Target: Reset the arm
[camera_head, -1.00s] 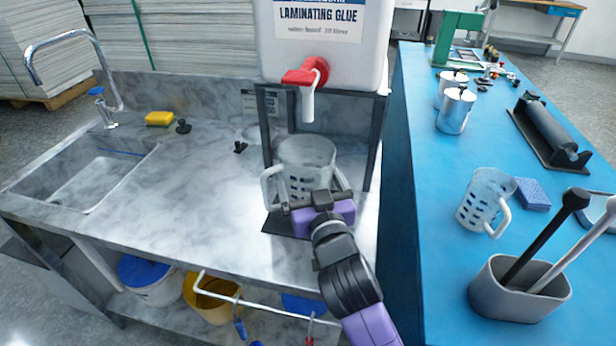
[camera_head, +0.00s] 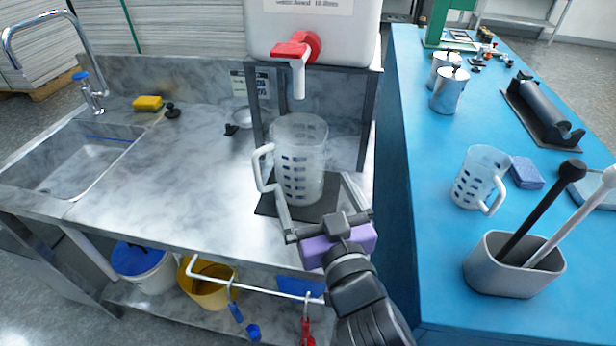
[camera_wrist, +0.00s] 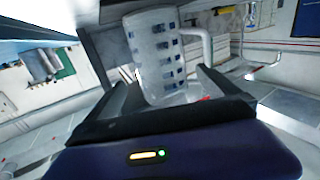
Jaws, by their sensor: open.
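My gripper (camera_head: 312,203) is open, with its two fingers spread and pointing toward the clear jug. The clear jug (camera_head: 300,160) with slots of dark marks and a white handle stands upright on a dark mat (camera_head: 325,207) under the red tap (camera_head: 297,50) of the glue container (camera_head: 315,28). In the wrist view the jug (camera_wrist: 157,50) shows beyond the fingers, its handle to the right. The fingers are at the near side of the jug's base; I cannot tell whether they touch it.
The dark frame (camera_head: 366,120) holds the container above the jug. A sink (camera_head: 75,160) is at left. To the right, a blue table (camera_head: 425,150) bears a second jug (camera_head: 478,178), a grey holder (camera_head: 512,272), metal canisters (camera_head: 450,90) and a roller (camera_head: 543,110).

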